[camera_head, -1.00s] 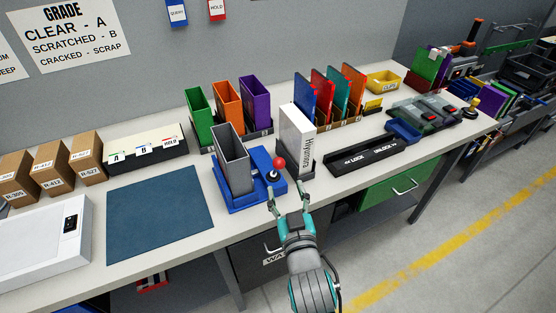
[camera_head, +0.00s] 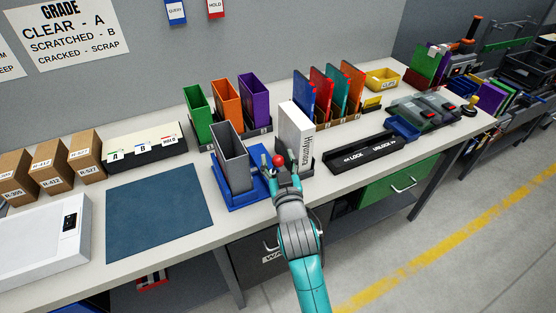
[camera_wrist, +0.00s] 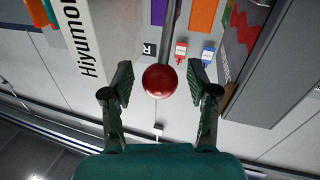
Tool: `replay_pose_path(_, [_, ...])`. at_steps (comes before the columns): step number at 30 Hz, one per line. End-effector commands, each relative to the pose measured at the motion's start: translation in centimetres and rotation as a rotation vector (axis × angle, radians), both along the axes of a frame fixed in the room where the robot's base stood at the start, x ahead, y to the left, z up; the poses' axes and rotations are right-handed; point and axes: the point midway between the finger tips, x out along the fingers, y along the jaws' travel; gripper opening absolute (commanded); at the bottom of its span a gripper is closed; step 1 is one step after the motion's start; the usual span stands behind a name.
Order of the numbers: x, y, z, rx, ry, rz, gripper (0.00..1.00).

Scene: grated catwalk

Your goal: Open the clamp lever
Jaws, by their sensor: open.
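The clamp lever's red ball knob (camera_head: 278,160) stands at the right side of the blue clamp base (camera_head: 244,198), which holds an upright grey bin (camera_head: 233,160). In the wrist view the red knob (camera_wrist: 159,81) and its grey rod (camera_wrist: 171,22) lie between the two fingers. My gripper (camera_head: 281,170) is open around the knob, with a visible gap on both sides in the wrist view (camera_wrist: 160,88). The fingers hide the lower part of the lever in the head view.
A white "Hiyumori" box (camera_head: 296,135) stands close to the right of my gripper. A black tray marked LOCK and UNLOCK (camera_head: 362,155) lies further right. Green, orange and purple bins (camera_head: 226,106) stand behind. A blue mat (camera_head: 158,215) on the left is bare.

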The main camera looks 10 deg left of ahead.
Motion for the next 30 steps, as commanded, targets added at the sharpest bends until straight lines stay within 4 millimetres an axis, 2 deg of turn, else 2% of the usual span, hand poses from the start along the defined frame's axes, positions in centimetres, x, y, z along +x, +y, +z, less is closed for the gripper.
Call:
replay_pose_path(2, [0.0,0.0,0.0,0.000,0.000,0.000,0.59])
replay_pose_path(5, [0.0,0.0,0.0,0.000,0.000,0.000,0.37])
replay_pose_path(9, [0.0,0.0,0.0,0.000,0.000,0.000,0.02])
replay_pose_path(20, [0.3,0.2,0.3,-0.022,0.033,0.000,0.00])
replay_pose_path(30, [1.9,1.4,1.1,-0.140,0.208,0.002,0.00])
